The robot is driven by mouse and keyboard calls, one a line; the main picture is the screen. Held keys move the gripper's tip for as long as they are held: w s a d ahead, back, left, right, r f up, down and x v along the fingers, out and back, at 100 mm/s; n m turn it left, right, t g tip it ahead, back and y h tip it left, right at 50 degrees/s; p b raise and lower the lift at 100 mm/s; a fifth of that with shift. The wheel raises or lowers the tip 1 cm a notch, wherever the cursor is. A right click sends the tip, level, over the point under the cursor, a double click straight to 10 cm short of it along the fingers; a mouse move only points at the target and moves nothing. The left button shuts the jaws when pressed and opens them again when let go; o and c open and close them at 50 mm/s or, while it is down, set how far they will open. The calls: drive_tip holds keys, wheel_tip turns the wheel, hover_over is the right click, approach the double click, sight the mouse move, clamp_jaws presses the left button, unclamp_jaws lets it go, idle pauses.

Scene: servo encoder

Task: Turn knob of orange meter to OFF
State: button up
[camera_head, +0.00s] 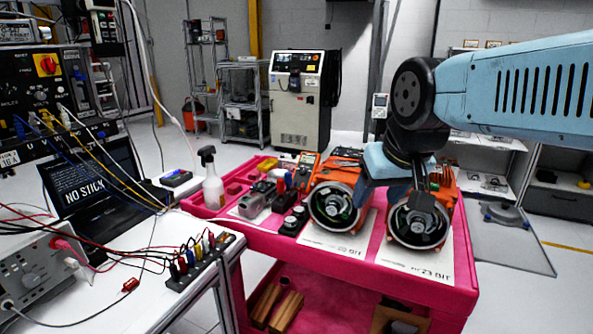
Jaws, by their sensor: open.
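An orange meter (306,166) stands toward the back of the pink cart (340,263), left of an orange motor unit. It is small here, and I cannot read its knob setting. My gripper (422,202) hangs from the blue arm over the right motor unit (418,232). It is right of the meter and well apart from it. Its fingers point down, it holds nothing that I can see, and it overlaps the motor's round face in the picture.
A second motor unit (337,207) stands between the meter and my gripper. A spray bottle (211,178) and a grey device (257,199) are on the cart's left. A white bench (180,297) with cables and a laptop (88,184) lies at left. Open floor is at right.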

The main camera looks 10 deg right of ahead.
drive_tip(key=w+r+m, duration=0.3)
drive_tip(key=w, duration=0.9)
drive_tip(key=m+h, duration=0.2)
drive_tip(key=m, duration=0.8)
hover_over(302, 171)
drive_tip(key=s+a, duration=0.3)
drive_tip(key=s, duration=0.4)
wheel_tip(302, 171, down, 15)
drive_tip(key=x, duration=1.3)
drive_tip(key=shift+w+d+r, duration=0.1)
drive_tip(key=shift+w+d, duration=0.05)
drive_tip(key=shift+d, duration=0.05)
